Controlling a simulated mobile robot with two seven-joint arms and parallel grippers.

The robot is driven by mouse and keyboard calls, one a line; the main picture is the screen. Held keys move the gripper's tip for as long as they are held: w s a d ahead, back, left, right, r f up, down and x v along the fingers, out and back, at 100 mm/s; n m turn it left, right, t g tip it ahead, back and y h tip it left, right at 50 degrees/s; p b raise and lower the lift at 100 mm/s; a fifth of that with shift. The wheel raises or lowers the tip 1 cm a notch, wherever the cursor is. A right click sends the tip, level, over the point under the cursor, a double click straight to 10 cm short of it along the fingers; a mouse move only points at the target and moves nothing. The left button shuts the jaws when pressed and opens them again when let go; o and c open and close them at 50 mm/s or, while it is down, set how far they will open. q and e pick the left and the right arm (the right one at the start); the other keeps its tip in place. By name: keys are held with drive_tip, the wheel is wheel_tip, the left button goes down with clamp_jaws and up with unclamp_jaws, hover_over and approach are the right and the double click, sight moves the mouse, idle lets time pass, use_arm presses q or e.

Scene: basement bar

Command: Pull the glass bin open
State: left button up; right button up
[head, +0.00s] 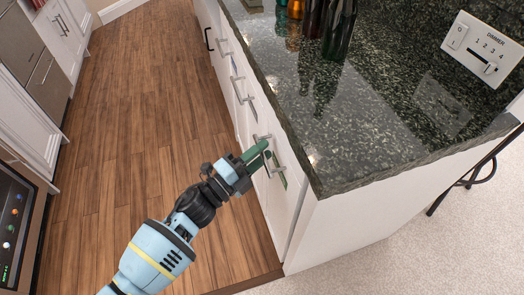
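The glass bin appears to be the near white pull-out front (289,205) at the end of the counter, but no readable label confirms it. It looks shut, in line with the other fronts. A metal handle (277,163) and a small green patch show on it. My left gripper (264,151), with green fingers, is at this handle, pointing toward the front. The fingers overlap the handle area in the picture. I cannot tell whether they touch or close on the handle. My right gripper is out of view.
A dark granite countertop (390,125) overhangs the white fronts. Dark bottles (339,30) stand on it at the back. More handles (240,88) line the row farther away. The wooden floor (145,110) beside the fronts is clear. Opposite cabinets stand at left.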

use_arm(q)
drive_tip(key=shift+w+d, duration=0.25)
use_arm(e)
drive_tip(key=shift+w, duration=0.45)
use_arm(q)
drive_tip(key=shift+c, duration=0.3)
clamp_jaws()
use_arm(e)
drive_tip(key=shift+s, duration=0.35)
use_arm(q)
drive_tip(key=shift+a, duration=0.1)
